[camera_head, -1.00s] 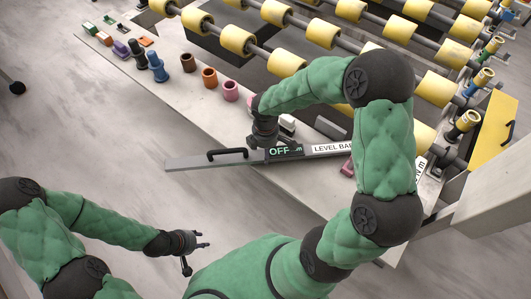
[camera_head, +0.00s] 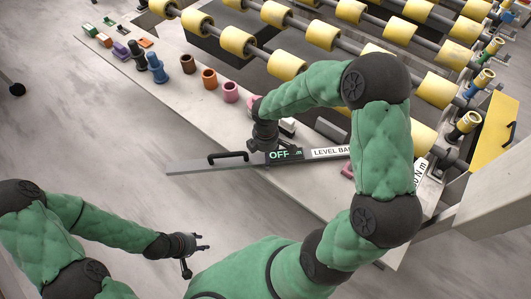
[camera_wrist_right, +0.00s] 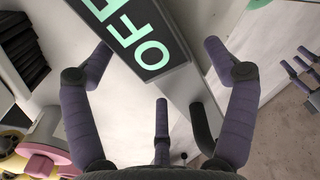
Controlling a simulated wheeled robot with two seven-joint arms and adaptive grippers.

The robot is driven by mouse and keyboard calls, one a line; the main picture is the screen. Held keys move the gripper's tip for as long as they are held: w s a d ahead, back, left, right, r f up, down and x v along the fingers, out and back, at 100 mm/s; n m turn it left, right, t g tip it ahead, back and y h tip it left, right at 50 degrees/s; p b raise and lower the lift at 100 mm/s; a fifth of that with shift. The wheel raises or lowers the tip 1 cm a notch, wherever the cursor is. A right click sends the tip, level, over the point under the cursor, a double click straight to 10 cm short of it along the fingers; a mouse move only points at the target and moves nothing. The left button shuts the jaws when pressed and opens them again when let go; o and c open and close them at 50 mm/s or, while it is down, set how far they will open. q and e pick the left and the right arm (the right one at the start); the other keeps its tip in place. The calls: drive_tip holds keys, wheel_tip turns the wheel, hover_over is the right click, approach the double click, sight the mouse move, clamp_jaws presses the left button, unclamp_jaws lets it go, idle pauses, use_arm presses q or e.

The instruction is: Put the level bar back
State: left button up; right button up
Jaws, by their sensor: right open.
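The level bar (camera_head: 195,165) is a long grey bar with a black handle (camera_head: 228,156), a black "OFF" display and a "LEVEL BAR" label. My right gripper (camera_head: 257,148) is at the bar between handle and display. In the right wrist view its purple fingers are spread to either side of the bar, with the display (camera_wrist_right: 137,30) close ahead; contact is not clear. My left gripper (camera_head: 203,242) is open and empty over the floor at lower left. My right arm hides the bar's right part.
The pale slab (camera_head: 190,105) carries blue, brown and pink pegs (camera_head: 230,92) in a row behind the bar. Yellow rollers (camera_head: 287,66) stand behind them. A yellow panel (camera_head: 495,130) is at right.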

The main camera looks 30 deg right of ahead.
wheel_tip(320, 180, up, 12)
drive_tip(key=p, duration=0.4)
drive_tip(key=shift+r, duration=0.15)
idle(1.3)
